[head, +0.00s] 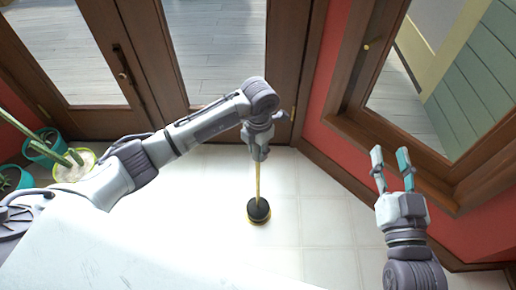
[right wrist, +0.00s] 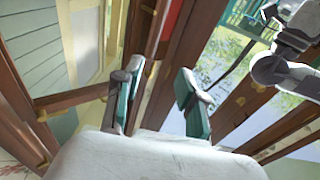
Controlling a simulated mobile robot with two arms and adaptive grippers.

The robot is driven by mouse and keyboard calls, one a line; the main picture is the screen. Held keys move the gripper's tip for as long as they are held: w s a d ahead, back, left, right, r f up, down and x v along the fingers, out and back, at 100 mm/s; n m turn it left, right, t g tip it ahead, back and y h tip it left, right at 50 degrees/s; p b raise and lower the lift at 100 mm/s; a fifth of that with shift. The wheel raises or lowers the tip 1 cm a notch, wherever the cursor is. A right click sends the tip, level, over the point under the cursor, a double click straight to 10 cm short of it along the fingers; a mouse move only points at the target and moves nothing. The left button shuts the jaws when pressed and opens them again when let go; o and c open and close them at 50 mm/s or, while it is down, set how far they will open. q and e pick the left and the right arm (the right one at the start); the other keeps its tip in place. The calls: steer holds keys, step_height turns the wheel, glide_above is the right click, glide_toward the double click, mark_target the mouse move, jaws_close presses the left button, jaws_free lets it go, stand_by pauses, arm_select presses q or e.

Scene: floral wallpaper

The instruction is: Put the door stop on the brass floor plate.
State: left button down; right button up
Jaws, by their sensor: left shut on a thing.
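The door stop has a black round base (head: 258,208) and a thin yellow upright handle, seen in the head view near the middle of the floor. My left gripper (head: 260,155) is shut on the top of the handle, with the base below it. A thin yellow rim of the brass floor plate (head: 259,223) shows around the lower edge of the black base; the base hides the rest. I cannot tell whether the base touches the plate or hangs just above it. My right gripper (head: 391,160) is open and empty at the right; its teal-padded fingers also show in the right wrist view (right wrist: 160,103).
Potted plants in teal and yellow-green pots (head: 42,150) stand at the left. A white surface (head: 120,240) fills the lower left. Wooden glazed doors (head: 125,72) are behind, and a wood-framed window is at the right. Pale floor tiles around the door stop are clear.

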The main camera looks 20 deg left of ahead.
arm_select(q)
steer(key=c, duration=1.2)
jaws_free()
steer(key=o, duration=0.4)
